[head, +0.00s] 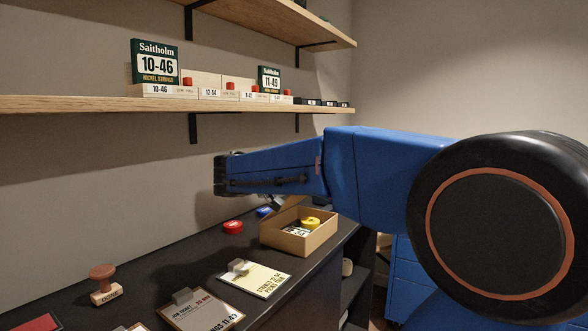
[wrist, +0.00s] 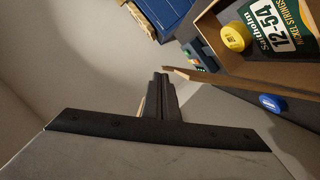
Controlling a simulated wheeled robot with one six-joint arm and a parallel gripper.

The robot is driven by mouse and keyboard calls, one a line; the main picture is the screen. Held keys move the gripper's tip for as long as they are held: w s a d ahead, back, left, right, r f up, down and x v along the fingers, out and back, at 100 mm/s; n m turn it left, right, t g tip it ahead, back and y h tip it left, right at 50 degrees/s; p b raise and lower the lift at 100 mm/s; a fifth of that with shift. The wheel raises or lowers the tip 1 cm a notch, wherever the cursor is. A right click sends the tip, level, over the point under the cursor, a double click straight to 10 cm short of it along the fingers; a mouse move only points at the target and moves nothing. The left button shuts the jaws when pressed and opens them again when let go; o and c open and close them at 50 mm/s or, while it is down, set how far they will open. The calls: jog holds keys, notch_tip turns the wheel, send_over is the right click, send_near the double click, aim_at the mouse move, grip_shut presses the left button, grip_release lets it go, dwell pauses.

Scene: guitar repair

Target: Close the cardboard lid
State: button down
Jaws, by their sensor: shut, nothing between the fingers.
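The open cardboard box (head: 298,242) stands on the dark bench below my arm. A string packet (wrist: 271,24) and a yellow round piece (wrist: 236,37) lie inside it. The cardboard lid (wrist: 240,88) stands raised from the box and shows nearly edge-on in the wrist view; in the head view only a small part shows behind the box. My gripper (wrist: 161,76) is shut and empty, its tips close to the lid's free edge. I cannot tell whether they touch. In the head view the gripper is mostly hidden around the lid.
A red round piece (head: 233,227) and a blue one (head: 264,211) lie left of the box. A yellow note clipboard (head: 262,283), another clipboard (head: 200,312) and a wooden stamp (head: 104,287) lie nearer. A wooden shelf (head: 225,105) with string packs runs along the wall above.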

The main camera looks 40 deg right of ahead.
jog(key=shift+s+d+f+m+t+y, duration=0.3)
jog(key=shift+s+f+m, duration=0.7)
jog(key=shift+f, duration=1)
jog(key=shift+s+d+f+m+t+y, duration=0.15)
jog(key=shift+s+d+f+m+t, duration=0.2)
jog(key=shift+s+f+m, duration=1.1)
jog(key=shift+s+d+f+m+t+y, duration=0.2)
jog(key=shift+s+d+f+m, duration=0.25)
jog(key=shift+f, duration=2.05)
jog(key=shift+f, duration=0.1)
jog(key=shift+s+a, duration=0.1)
